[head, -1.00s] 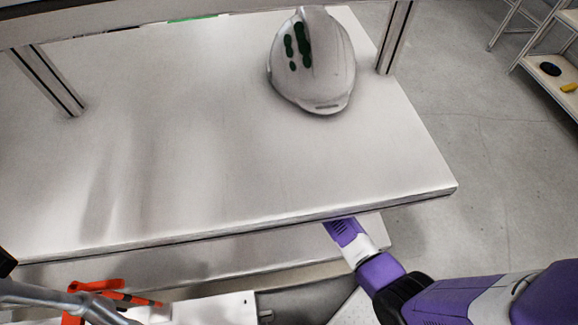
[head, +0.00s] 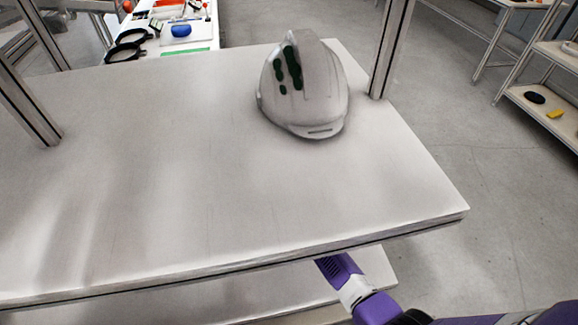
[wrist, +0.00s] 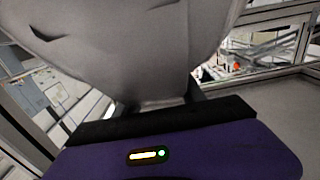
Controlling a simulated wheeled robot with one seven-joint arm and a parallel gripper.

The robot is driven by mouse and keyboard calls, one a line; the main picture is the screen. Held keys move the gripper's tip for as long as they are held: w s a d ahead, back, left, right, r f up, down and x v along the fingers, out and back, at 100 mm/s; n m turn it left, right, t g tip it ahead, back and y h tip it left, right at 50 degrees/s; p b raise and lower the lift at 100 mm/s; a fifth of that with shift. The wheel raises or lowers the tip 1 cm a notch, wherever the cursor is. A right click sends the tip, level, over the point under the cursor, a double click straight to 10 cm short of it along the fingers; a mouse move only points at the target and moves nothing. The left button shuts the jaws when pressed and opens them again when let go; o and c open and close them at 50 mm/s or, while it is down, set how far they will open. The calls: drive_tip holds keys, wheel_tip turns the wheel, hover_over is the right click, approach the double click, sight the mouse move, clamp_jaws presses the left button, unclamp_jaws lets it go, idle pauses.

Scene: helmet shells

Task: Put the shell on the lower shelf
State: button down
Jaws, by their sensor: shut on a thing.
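In the wrist view a pale grey shell (wrist: 130,45) fills the upper middle, close to the camera. My gripper (wrist: 155,100) is shut on its lower part, and the fingertips are partly hidden by the shell. In the head view my purple and white arm reaches under the front edge of the upper board (head: 180,215), which hides my gripper and the held shell. Part of the lower shelf (head: 378,268) shows below that board. I cannot tell whether the held shell touches the shelf.
A white helmet shell (head: 303,90) with green marks stands on the upper board near the back right post (head: 392,50). The rest of that board is clear. A bench with tools (head: 175,30) is behind, and racks (head: 545,100) stand at the right.

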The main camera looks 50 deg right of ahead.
drive_tip(key=shift+f, duration=0.4)
drive_tip(key=shift+f, duration=0.15)
drive_tip(key=c, duration=0.7)
unclamp_jaws()
